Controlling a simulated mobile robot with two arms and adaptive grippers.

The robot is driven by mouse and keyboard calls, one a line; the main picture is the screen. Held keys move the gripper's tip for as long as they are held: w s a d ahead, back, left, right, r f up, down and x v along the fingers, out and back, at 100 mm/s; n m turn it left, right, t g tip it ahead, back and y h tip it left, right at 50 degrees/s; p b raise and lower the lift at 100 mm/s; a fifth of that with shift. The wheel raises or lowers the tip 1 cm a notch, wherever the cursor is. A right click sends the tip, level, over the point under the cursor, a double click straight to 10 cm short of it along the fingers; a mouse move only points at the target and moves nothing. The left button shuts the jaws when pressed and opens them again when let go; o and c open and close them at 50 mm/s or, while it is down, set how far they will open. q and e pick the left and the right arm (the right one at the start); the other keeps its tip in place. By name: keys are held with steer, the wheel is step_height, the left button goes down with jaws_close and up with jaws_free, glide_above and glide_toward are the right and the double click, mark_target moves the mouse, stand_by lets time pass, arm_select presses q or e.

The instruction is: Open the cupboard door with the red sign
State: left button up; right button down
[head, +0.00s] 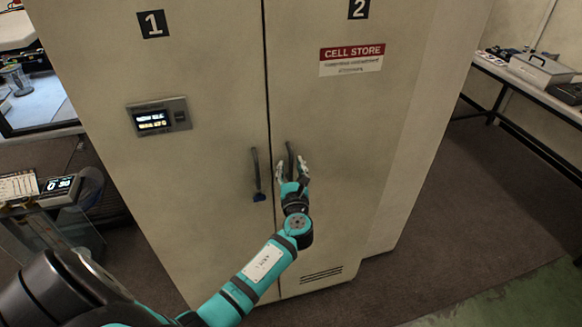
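The tall beige cupboard has two doors. The right door (345,130), numbered 2, carries the red and white "CELL STORE" sign (351,59) and a dark vertical handle (290,155) near the middle seam. It looks closed. My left gripper (291,168) is at this handle, its fingers spread open on either side of it. The gripper hides the lower part of the handle, and I cannot tell whether a finger touches it. My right gripper is not in view.
The left door (190,100), numbered 1, has a display panel (159,117) and its own handle (257,175), just left of my gripper. A table (540,92) with a metal box (541,69) stands at the right. Carpet floor right of the cupboard is clear.

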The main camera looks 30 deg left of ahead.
arm_select(q)
steer(key=shift+c, duration=0.4)
jaws_close()
